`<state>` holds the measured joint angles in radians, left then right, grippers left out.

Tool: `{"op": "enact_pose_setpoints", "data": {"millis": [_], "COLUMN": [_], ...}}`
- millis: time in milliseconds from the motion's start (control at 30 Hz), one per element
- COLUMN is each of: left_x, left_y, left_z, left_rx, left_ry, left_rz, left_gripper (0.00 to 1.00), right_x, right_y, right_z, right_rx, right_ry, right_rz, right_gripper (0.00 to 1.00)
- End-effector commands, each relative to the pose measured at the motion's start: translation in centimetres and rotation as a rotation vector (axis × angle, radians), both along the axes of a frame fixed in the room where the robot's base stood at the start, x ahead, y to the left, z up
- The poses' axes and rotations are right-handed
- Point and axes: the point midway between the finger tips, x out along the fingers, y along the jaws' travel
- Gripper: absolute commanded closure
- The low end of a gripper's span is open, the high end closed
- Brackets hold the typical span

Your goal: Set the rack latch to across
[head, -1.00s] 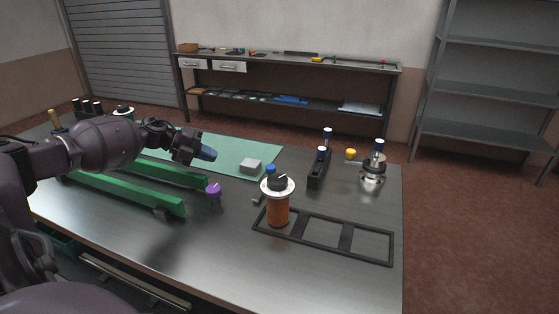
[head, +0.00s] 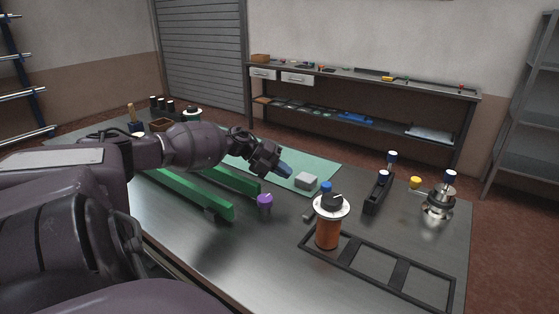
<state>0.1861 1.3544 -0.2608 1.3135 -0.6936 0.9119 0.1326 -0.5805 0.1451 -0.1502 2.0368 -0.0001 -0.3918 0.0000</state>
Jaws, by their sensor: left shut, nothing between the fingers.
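The black rack frame (head: 392,272) lies on the right part of the metal table, with an orange jar (head: 328,232) with a white collar and black cap at its left end. A small grey lever-like piece (head: 308,213) shows just behind the jar, partly hidden. It may be the rack latch, but its setting is too small to tell. My right gripper is out of view.
Green rails (head: 200,194) and a purple knob (head: 265,201) stand below my left arm. A black holder (head: 377,193) and a metal device (head: 439,205) beside a yellow ball (head: 415,182) stand behind the rack. The table's front middle is clear.

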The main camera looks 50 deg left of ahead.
Motion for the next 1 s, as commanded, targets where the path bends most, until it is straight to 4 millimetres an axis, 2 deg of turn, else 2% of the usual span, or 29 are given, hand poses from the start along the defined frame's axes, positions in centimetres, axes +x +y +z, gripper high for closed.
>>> {"op": "enact_pose_setpoints", "data": {"millis": [300,500,700,1000], "left_x": [3.4,5.2,5.9,5.9], "left_y": [-3.5,-5.2,-5.9,-6.0], "left_z": [-3.1,-2.9,-3.0,-3.0], "left_rx": [-0.001,0.000,0.001,0.000], "left_ry": [0.000,-0.001,-0.001,0.000], "left_rz": [-0.002,-0.001,0.000,0.001], "left_gripper": [1.00,1.00,1.00,1.00], "right_x": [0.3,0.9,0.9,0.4], "right_y": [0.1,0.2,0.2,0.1], "right_z": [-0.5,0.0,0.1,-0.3], "right_rx": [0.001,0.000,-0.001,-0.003], "right_ry": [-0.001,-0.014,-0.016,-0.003], "right_rz": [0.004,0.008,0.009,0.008], "right_gripper": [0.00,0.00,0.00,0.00]}}
